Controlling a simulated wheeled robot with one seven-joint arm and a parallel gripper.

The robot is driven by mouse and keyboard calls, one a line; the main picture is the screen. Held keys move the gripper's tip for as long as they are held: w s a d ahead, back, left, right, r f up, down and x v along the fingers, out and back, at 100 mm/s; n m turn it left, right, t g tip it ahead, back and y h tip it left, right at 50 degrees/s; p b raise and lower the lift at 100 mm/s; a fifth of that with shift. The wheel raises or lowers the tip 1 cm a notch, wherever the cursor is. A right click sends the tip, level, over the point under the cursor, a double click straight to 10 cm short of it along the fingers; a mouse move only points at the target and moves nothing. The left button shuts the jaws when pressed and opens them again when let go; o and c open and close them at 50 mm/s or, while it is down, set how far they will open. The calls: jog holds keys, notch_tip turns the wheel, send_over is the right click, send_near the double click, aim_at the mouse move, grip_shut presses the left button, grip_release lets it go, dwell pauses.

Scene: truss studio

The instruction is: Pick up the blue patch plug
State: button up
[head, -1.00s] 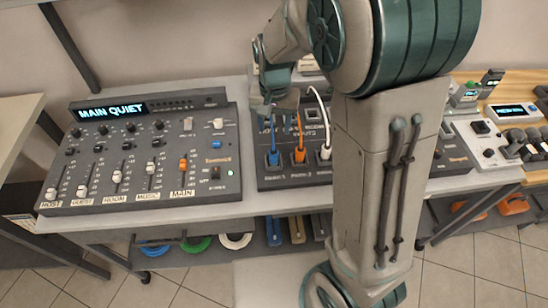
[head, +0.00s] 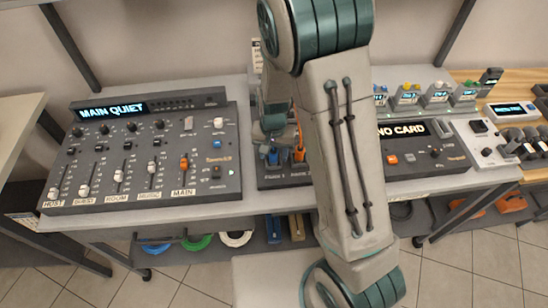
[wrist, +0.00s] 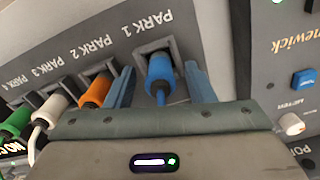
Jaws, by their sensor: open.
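The blue patch plug (wrist: 160,72) sits in the socket marked PARK 1 in the wrist view, its cable running down towards my gripper. In the head view the blue plug (head: 273,158) stands near the front edge of the patch panel. My gripper (wrist: 159,77) is open, with one blue finger on each side of the blue plug and a visible gap at each side. I cannot tell how deep the fingers reach along it. In the head view my arm hides much of the panel and most of the gripper.
An orange plug (wrist: 97,91) stands in PARK 2, close beside one finger. A white plug (wrist: 50,108) and a green plug (wrist: 16,122) follow in the row. The mixer (head: 140,150) stands left of the panel. A NO CARD unit (head: 415,150) stands to the right.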

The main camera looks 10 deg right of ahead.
jog(key=shift+c, duration=0.3)
jog(key=c, duration=1)
